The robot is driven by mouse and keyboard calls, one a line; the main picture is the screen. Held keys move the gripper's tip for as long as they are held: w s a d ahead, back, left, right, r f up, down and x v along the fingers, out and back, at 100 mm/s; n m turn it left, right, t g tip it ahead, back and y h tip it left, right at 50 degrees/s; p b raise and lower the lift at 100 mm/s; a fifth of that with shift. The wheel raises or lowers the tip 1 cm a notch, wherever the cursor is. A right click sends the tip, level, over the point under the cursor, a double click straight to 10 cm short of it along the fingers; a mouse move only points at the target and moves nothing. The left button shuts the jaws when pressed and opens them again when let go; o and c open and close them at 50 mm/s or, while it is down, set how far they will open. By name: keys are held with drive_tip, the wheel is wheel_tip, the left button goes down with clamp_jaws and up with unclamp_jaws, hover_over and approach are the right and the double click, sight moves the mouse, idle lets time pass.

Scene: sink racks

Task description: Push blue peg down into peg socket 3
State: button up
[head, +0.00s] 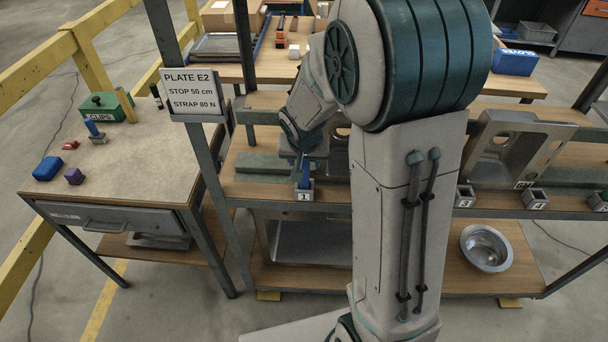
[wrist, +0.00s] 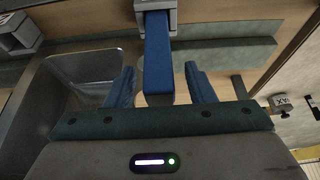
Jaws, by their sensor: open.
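A blue peg (head: 305,172) stands in the grey socket marked 1 (head: 304,196) on the rack shelf in the head view. In the wrist view the peg (wrist: 158,58) runs between my gripper's (wrist: 159,70) two blue fingers, with a gap on each side. Its far end is in a grey socket (wrist: 155,5). My gripper (head: 304,158) is open around the peg and not closed on it. Peg socket 3 (head: 465,196) is right of my arm in the head view and looks empty. My arm hides the shelf between these sockets.
Another socket (head: 535,199), apparently marked 4, sits further right. A grey sink plate (head: 510,150) stands behind them. A metal bowl (head: 486,248) is on the lower shelf. The left table (head: 130,165) holds another blue peg (head: 92,128) in a block. A rack post (head: 205,130) stands left of my gripper.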

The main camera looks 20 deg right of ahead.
clamp_jaws()
drive_tip(key=shift+r, duration=0.15)
